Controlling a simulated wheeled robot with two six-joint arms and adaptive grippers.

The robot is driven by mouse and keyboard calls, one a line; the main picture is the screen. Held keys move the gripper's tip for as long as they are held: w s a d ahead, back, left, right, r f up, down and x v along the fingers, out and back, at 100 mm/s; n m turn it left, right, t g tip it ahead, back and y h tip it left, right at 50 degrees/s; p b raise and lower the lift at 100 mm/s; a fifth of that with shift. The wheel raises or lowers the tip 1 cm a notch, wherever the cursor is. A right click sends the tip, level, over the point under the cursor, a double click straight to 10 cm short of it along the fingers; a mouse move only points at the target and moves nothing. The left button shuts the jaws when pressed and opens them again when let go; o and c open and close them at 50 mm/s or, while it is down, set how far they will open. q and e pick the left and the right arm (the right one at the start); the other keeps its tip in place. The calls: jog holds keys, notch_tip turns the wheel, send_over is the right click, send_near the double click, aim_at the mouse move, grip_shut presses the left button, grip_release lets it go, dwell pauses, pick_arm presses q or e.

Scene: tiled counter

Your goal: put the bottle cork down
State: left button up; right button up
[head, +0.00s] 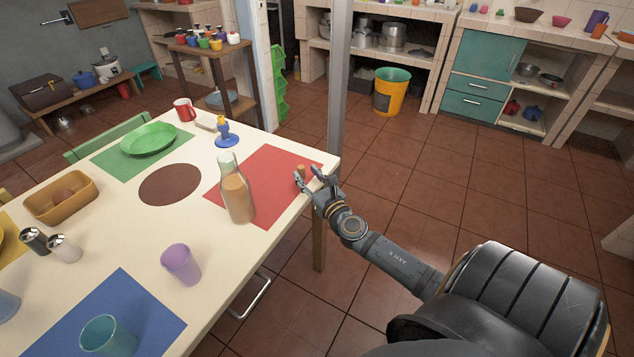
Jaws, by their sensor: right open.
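The bottle cork (301,170) is a small brown piece at the right end of the red placemat (268,190), near the table's corner. My right gripper (306,179) is open right at the cork, with its fingers on either side of it; I cannot tell whether they touch it. A glass bottle (237,195) with a tan content stands upright at the left part of the red placemat, its top uncorked. My left gripper is not in the head view.
A purple cup (181,264), a brown round mat (170,184), a blue-and-yellow item (226,135), a red mug (184,110) and a green plate (149,140) are on the white table (226,262). A grey post (339,90) rises behind my right gripper.

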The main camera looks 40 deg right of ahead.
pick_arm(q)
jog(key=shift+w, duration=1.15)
pick_arm(e)
jog(key=s+a, duration=0.1)
jog(key=s, duration=0.6)
jog(key=shift+s, duration=0.4)
